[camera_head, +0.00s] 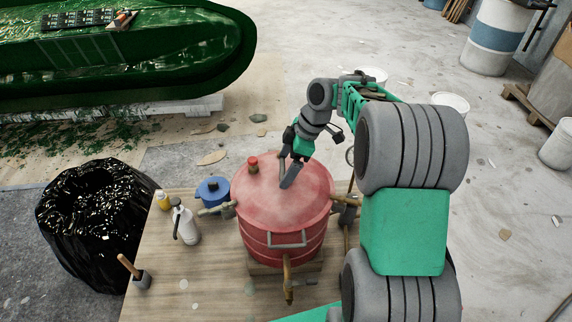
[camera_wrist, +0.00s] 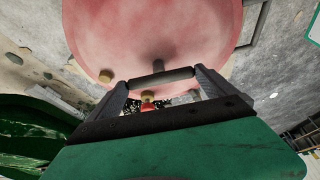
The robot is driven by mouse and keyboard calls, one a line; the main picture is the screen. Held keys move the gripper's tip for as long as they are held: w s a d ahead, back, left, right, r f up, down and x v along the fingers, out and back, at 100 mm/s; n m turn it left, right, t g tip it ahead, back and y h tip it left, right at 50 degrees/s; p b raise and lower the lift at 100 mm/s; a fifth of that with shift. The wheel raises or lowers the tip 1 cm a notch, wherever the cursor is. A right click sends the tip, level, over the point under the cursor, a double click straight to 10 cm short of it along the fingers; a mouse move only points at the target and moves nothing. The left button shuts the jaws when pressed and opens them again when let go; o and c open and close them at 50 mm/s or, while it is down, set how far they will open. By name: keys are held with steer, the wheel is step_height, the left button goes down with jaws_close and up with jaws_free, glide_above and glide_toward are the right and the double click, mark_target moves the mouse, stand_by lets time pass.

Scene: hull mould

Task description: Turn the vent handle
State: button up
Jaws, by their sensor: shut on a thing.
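A red pressure pot (camera_head: 285,215) stands on a wooden table, and its round lid (camera_wrist: 150,30) fills the top of the wrist view. The vent handle (camera_wrist: 158,78) is a short dark grey bar on a stem at the lid. My gripper (camera_wrist: 163,82) is shut on this bar, with one finger at each end. In the head view my gripper (camera_head: 287,174) reaches down to the top of the lid from behind. The handle is hard to separate from the fingers there, and its turn angle cannot be told.
A red-capped brass fitting (camera_head: 253,163) rises from the lid near my gripper. A blue pot (camera_head: 212,190), a white bottle (camera_head: 185,225) and a brush (camera_head: 135,270) stand at left on the table (camera_head: 180,285). A black bag-lined bin (camera_head: 85,230) stands beside it.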

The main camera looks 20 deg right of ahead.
steer(key=shift+f+m+b, duration=0.1)
steer(key=shift+m+b, duration=0.2)
steer(key=shift+m, duration=0.1)
steer(key=m+t+b, duration=0.1)
steer(key=m, duration=0.1)
steer(key=m+b, duration=0.1)
steer(key=b, duration=0.1)
steer(key=shift+s+a+m+t+h, duration=0.15)
steer(key=shift+m+t+h, duration=0.15)
steer(key=shift+m+t, duration=0.1)
steer(key=m+b, duration=0.1)
steer(key=m, duration=0.1)
steer(key=m+t+h+b, duration=0.1)
steer(key=m+b, duration=0.1)
steer(key=shift+s+a+m, duration=0.15)
steer(key=shift+a+m, duration=0.05)
steer(key=shift+m, duration=0.1)
steer(key=m+h+b, duration=0.1)
steer(key=m, duration=0.1)
steer(key=m+h+b, duration=0.1)
steer(key=m, duration=0.1)
steer(key=shift+a+t+b, duration=0.2)
steer(key=shift+t+b, duration=0.15)
steer(key=shift+t, duration=0.05)
steer(key=shift+a+m+h+b, duration=0.1)
steer(key=shift+m+h+b, duration=0.5)
steer(key=shift+m, duration=1.5)
steer(key=o, duration=1)
